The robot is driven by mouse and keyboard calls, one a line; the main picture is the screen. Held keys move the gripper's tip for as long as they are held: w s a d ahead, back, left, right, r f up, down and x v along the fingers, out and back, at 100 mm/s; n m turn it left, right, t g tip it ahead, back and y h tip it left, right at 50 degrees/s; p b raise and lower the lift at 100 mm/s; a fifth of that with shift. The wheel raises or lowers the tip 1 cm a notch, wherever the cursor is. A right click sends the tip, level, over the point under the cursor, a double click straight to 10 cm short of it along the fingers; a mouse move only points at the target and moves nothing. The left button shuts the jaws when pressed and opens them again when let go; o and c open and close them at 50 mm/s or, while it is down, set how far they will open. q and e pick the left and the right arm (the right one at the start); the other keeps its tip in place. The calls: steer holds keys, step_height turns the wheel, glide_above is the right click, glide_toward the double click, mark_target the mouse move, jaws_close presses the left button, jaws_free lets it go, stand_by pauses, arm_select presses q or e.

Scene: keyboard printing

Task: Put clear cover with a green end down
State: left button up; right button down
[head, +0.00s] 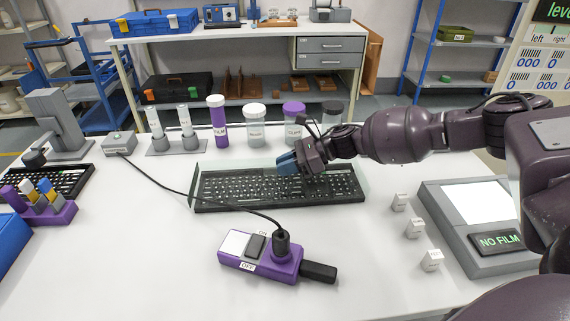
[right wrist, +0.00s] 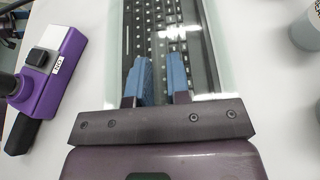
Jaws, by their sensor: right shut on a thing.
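The clear cover (head: 238,163) is a see-through sheet with pale green-tinted edges. It lies over or just above the black keyboard (head: 275,190); I cannot tell whether they touch. My right gripper (head: 288,163) has blue fingers and is at the back edge of the keyboard, right of its middle, shut on the clear cover. In the right wrist view the cover (right wrist: 208,70) spreads past both fingers of the gripper (right wrist: 162,78), with keys showing through it. A distinct green end is hard to make out. My left gripper is out of view.
A purple switch box (head: 260,257) with a cable lies in front of the keyboard. Several labelled jars (head: 255,125) stand behind it. Small white blocks (head: 414,228) and a grey device reading NO FILM (head: 500,240) are at the right.

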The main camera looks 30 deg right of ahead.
steer(key=shift+f, duration=0.45)
steer(key=c, duration=1.1)
jaws_free()
steer(key=shift+r, duration=0.15)
steer(key=shift+r, duration=0.3)
steer(key=p+v, duration=0.1)
steer(key=v, duration=1.1)
steer(key=shift+r, duration=0.25)
